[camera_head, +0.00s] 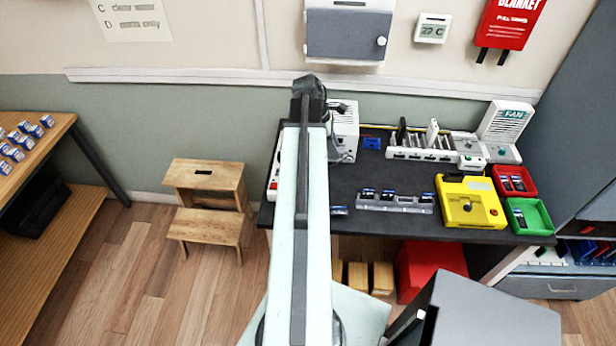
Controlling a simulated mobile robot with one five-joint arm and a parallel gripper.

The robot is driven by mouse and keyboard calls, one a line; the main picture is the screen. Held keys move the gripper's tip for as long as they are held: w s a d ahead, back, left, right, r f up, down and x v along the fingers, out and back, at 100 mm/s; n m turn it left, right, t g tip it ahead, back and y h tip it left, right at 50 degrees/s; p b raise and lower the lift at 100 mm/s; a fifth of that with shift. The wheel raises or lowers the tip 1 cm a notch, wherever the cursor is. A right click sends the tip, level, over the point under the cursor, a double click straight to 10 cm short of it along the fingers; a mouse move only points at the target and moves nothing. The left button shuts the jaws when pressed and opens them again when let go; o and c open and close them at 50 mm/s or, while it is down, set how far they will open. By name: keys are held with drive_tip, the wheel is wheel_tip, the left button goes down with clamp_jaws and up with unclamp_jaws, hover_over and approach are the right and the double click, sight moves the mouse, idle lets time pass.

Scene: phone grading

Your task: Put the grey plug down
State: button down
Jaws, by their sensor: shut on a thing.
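My arm reaches up from the bottom of the head view, over the left part of the dark bench (345,182). Its far end is a dark joint, and I cannot make out my gripper's fingertips there. I cannot make out the grey plug either; it may be hidden behind my arm. A white power strip (425,154) lies along the back of the bench. A black plug (402,131) and a white plug (433,131) stand upright on it.
A white box (346,131) stands right of my arm. A clear tray (394,204) with small dark items, a yellow device (469,202), a red bin (529,187) and a green bin (540,222) occupy the bench. Bare bench shows between tray and strip. A wooden step stool (205,186) stands left.

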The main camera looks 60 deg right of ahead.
drive_tip(key=shift+w, duration=0.35)
drive_tip(key=shift+w+a+f+b, duration=0.2)
drive_tip(key=shift+a+f+b, duration=0.05)
drive_tip(key=shift+f+b, duration=0.15)
drive_tip(key=f+b, duration=1.1)
drive_tip(key=shift+s, duration=0.2)
drive_tip(key=c, duration=1.1)
unclamp_jaws()
drive_tip(key=shift+o, duration=0.2)
drive_tip(key=shift+r, duration=0.1)
drive_tip(key=shift+r+p, duration=0.55)
drive_tip(key=shift+p, duration=0.1)
drive_tip(key=p+v, duration=1.1)
drive_tip(key=v, duration=0.1)
